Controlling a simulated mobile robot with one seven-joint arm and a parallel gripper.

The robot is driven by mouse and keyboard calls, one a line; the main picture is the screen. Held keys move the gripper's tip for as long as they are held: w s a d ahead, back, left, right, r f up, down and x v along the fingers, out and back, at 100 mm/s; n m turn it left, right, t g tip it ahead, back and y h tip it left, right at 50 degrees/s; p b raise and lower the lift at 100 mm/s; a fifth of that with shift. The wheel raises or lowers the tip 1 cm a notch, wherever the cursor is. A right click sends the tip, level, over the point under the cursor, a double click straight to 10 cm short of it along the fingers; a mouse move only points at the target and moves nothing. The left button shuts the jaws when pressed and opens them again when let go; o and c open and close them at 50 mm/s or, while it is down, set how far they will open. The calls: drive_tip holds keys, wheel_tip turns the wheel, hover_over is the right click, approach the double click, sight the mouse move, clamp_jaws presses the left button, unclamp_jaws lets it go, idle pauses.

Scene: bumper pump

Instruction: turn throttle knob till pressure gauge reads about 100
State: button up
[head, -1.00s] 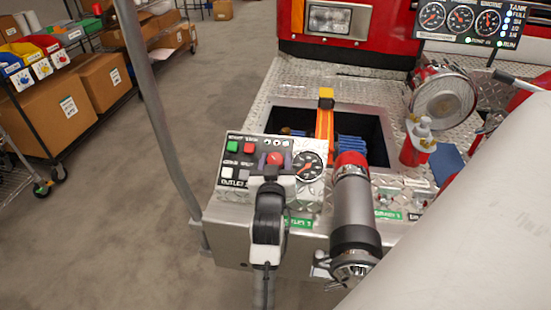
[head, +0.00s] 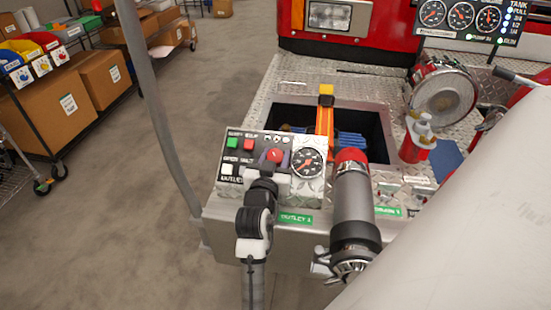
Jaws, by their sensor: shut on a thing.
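The throttle knob (head: 275,155) is red and sits on the silver control panel (head: 314,186), near the panel's middle. My gripper (head: 275,160) is at the panel with its purplish fingers around the knob, shut on it. The white hand and dark wrist come up from below and cover the panel's lower middle. The pressure gauge (head: 308,163) is a round black dial just right of the knob. Its face is uncovered, but its needle and numbers are too small to read surely.
Green (head: 233,143) and red (head: 249,144) buttons sit left of the knob. A silver nozzle with a red cap (head: 352,156) stands close to the right of my wrist. Behind the panel is an open bay with an orange handle (head: 324,120).

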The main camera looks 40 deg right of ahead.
idle(0.4)
drive_tip(key=o, duration=0.7)
drive_tip(key=shift+v, duration=6.9)
drive_tip(key=shift+w+a, duration=0.1)
drive_tip(key=shift+w, duration=0.05)
